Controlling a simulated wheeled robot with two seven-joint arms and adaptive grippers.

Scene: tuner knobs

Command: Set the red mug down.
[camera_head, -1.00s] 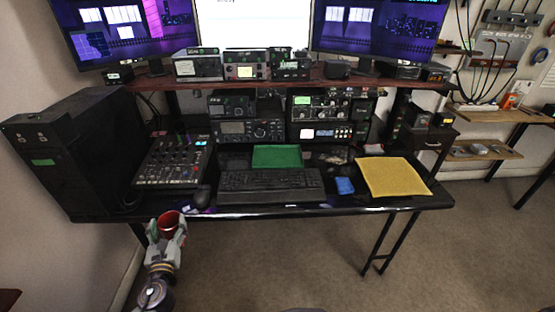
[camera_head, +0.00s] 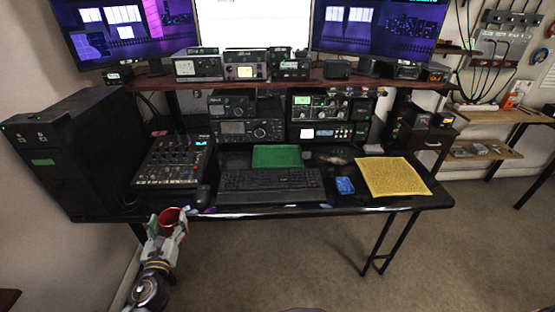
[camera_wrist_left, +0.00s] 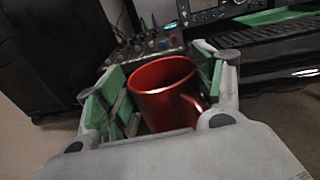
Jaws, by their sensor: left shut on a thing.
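The red mug (camera_head: 172,216) is held upright by my left gripper (camera_head: 167,226), at the front left of the desk in the head view. In the left wrist view the red mug (camera_wrist_left: 165,93) sits between the green-padded fingers of my left gripper (camera_wrist_left: 160,95), its open rim up and its handle to the right. The fingers are shut on it. The mug is near the black desk's front edge (camera_head: 300,210); I cannot tell its exact height against the desk top. My right gripper is not in view.
A mixer (camera_head: 172,165), a mouse (camera_head: 201,195) and a keyboard (camera_head: 270,186) lie beyond the mug. A green mat (camera_head: 277,156), a blue block (camera_head: 344,186) and a yellow cloth (camera_head: 393,177) are farther right. A large black case (camera_head: 75,150) stands at left. Free desk top is narrow.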

